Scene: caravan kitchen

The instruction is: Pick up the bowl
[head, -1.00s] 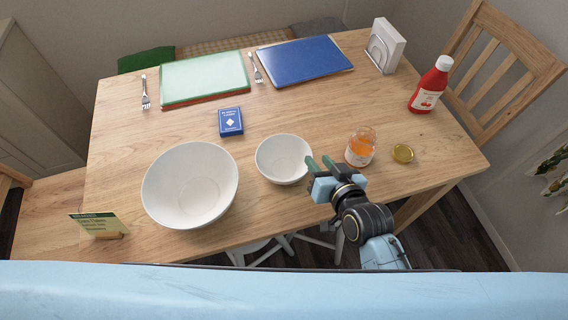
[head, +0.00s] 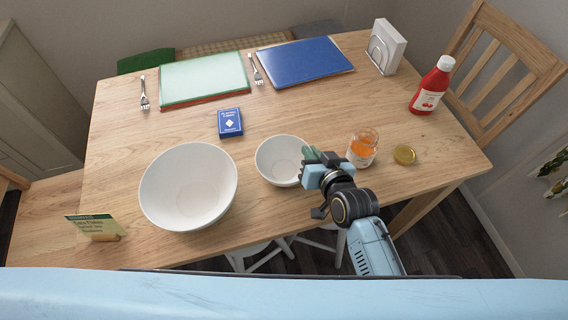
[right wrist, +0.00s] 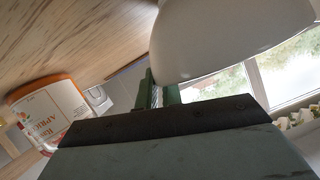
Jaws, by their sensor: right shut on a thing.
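A small white bowl (head: 279,160) stands upright on the wooden table, right of a larger white bowl (head: 189,186). My right gripper (head: 310,158) is at the small bowl's right rim and shut on it. In the right wrist view the small bowl (right wrist: 225,35) fills the upper right, and the green fingers of my right gripper (right wrist: 160,90) meet its edge. I cannot tell whether the bowl is off the table. My left gripper is not in view.
A blue card box (head: 230,122) lies behind the bowls. A ketchup bottle (head: 432,86) stands at the right. A small sign (head: 94,227) stands front left.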

